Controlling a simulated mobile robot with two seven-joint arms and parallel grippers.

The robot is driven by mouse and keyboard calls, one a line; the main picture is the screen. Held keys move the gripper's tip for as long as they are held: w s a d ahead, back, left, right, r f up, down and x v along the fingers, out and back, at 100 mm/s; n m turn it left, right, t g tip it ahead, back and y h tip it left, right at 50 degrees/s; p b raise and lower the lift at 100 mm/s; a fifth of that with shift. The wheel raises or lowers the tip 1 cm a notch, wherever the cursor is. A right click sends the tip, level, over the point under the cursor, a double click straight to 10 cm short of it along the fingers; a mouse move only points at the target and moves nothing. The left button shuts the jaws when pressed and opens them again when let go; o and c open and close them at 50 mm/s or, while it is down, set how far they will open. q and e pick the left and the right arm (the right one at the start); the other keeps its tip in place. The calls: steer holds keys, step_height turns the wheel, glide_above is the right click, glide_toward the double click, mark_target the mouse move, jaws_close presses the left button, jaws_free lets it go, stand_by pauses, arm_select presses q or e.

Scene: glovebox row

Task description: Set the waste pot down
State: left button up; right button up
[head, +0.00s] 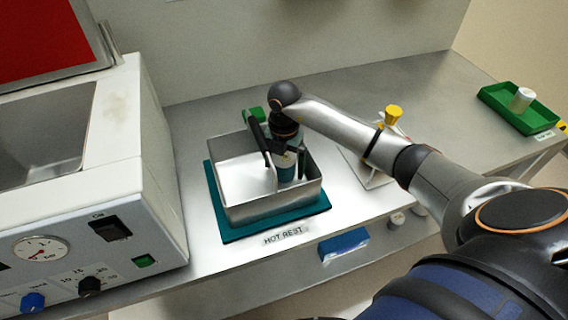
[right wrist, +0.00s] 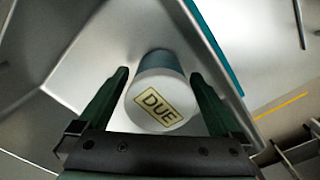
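The waste pot (right wrist: 160,98) shows in the right wrist view as a teal cylinder with a white end marked DUE. It is inside a square metal tray (head: 273,213), between the dark green fingers of my right gripper (right wrist: 159,72). The fingers lie close along both its sides; I cannot tell whether they press on it. In the head view my right gripper (head: 280,160) reaches down into the right part of the tray and partly hides the teal pot. Whether the pot touches the tray floor is hidden. My left gripper is not in view.
The tray stands on a teal mat (head: 232,236) behind a HOT REST label (head: 283,236). A white machine (head: 140,200) with dials stands close on the left. A green tray (head: 505,105) with a white pot is at the far right.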

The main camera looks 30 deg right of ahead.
step_height(320, 180, up, 12)
steer(key=shift+r, duration=0.15)
stand_by(0.6)
